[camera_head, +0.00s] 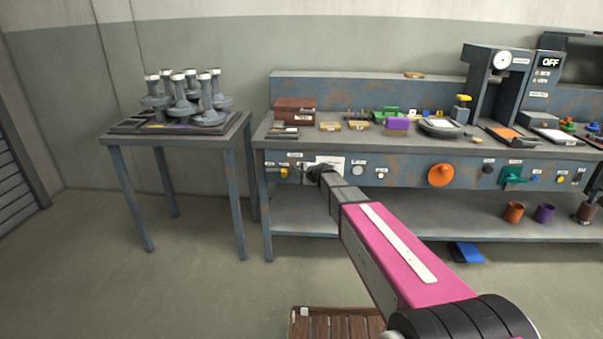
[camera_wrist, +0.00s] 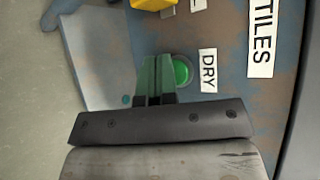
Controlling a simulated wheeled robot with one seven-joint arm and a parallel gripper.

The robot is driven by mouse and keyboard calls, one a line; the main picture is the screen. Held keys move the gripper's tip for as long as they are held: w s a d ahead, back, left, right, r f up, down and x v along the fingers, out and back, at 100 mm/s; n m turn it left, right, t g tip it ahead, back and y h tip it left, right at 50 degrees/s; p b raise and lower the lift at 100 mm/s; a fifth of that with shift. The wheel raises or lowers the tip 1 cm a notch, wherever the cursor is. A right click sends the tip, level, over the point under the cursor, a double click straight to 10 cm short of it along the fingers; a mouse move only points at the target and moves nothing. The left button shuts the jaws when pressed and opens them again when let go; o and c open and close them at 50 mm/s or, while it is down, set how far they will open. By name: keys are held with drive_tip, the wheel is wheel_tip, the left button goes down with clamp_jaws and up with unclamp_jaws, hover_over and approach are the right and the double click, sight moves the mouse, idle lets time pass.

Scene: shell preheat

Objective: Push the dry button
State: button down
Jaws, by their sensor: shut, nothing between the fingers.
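The dry button is a round green button (camera_wrist: 183,71) in the wrist view, on the blue, rust-marked front panel. A white label reading DRY (camera_wrist: 208,71) is beside it. My gripper (camera_wrist: 158,62) is shut and empty, its dark green fingers side by side. The fingertips overlap the button's left edge in the wrist view; I cannot tell whether they touch it. In the head view my gripper (camera_head: 312,172) is at the left part of the bench's front panel, and the dry button is not clearly visible there.
A yellow part (camera_wrist: 152,4) and a TILES label (camera_wrist: 262,38) are near the button. The workbench (camera_head: 350,145) carries boxes and several small items. An orange knob (camera_head: 440,175) is farther right. A side table (camera_head: 175,137) with several grey pieces stands left. A wooden pallet (camera_head: 335,325) lies in front.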

drive_tip(key=shift+s, duration=0.35)
drive_tip(key=s, duration=0.5)
drive_tip(key=shift+a, duration=0.1)
idle(0.4)
idle(0.4)
drive_tip(key=s+d+f+n+g+h, duration=0.2)
drive_tip(key=s+d+f+n+g, duration=0.1)
drive_tip(key=s+d, duration=0.5)
drive_tip(key=s+d+f+n+g+h, duration=0.3)
drive_tip(key=s+d+n, duration=0.3)
drive_tip(key=s, duration=0.7)
drive_tip(key=s+d+f+n+g+h, duration=0.2)
drive_tip(key=s+d+n+g+h, duration=0.1)
drive_tip(key=s+d, duration=0.6)
drive_tip(key=shift+s+d+f+n+g, duration=0.4)
drive_tip(key=shift+s+n+g, duration=0.2)
drive_tip(key=shift+s+n, duration=0.4)
